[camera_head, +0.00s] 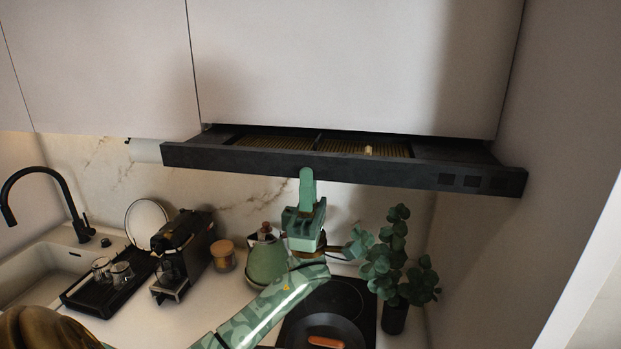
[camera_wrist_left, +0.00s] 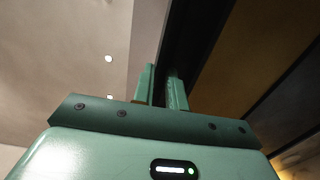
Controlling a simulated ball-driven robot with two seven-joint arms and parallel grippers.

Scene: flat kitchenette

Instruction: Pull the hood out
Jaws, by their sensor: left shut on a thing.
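The dark hood (camera_head: 345,169) is a long drawer-like unit under the white upper cabinets. It stands out from the cabinet front, and its mesh filters show behind the front bar. My green left gripper (camera_head: 307,176) reaches up from below to the middle of the front bar. In the left wrist view the hood's dark bar (camera_wrist_left: 190,45) runs down between the two fingers of the left gripper (camera_wrist_left: 161,85), which is shut on it. Part of one finger hides behind the bar in the head view. My right gripper is not in view.
Below are a sink with a black tap (camera_head: 72,205), a coffee machine (camera_head: 182,250), a green kettle (camera_head: 266,262), a pan (camera_head: 350,330) on the hob and a plant (camera_head: 395,260). A wall (camera_head: 560,150) closes the right side. The space in front of the hood looks clear.

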